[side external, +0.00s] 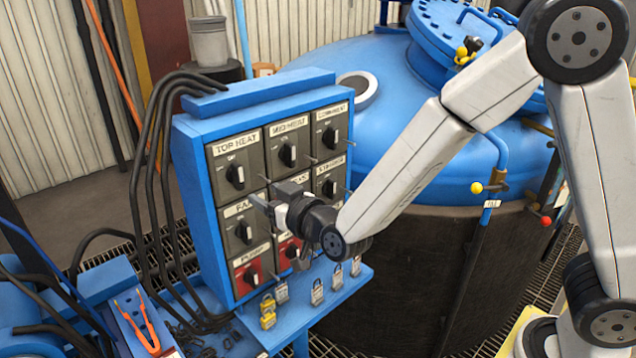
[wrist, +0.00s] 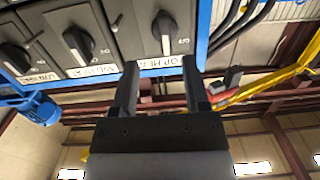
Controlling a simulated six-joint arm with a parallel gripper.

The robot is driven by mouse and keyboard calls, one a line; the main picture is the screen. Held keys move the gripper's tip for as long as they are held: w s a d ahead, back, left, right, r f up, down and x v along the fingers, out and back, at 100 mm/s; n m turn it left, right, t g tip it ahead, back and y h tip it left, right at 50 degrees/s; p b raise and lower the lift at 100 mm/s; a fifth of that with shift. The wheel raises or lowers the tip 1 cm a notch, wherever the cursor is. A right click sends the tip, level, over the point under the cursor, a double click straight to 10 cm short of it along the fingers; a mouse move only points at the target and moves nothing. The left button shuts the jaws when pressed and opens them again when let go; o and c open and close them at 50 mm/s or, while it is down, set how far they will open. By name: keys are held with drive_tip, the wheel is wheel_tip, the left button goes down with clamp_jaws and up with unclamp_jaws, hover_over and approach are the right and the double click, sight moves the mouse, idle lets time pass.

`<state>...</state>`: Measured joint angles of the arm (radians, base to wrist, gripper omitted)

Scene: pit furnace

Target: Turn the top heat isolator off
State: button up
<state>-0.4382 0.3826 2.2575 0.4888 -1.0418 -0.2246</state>
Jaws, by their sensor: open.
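The top heat isolator (side external: 235,175) is a black rotary knob on a grey plate at the upper left of the blue panel, under a TOP HEAT label. Its handle looks close to upright. In the wrist view the same knob (wrist: 164,32) appears inverted at top centre, with a pale mark on its label-side end. My gripper (side external: 268,208) is in front of the panel, below and right of that knob, partly covering the middle row. In the wrist view my gripper (wrist: 160,76) is open and empty, its fingers either side of the label, apart from the knob.
Other isolators, such as the mid heat knob (side external: 288,155) and fan knob (side external: 243,232), sit close by. Thin pins project between the plates. Padlocks (side external: 317,292) stand on the blue shelf (side external: 345,303) below. Black cables (side external: 150,175) run down the panel's left side. The blue furnace vessel (side external: 395,95) is behind.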

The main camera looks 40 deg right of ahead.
sight(241, 177)
drive_tip(key=shift+a+r+t, duration=0.35)
drive_tip(key=shift+r+t, duration=0.05)
drive_tip(key=shift+r, duration=0.05)
drive_tip(key=shift+w, duration=0.2)
drive_tip(key=shift+w, duration=3.75)
clamp_jaws()
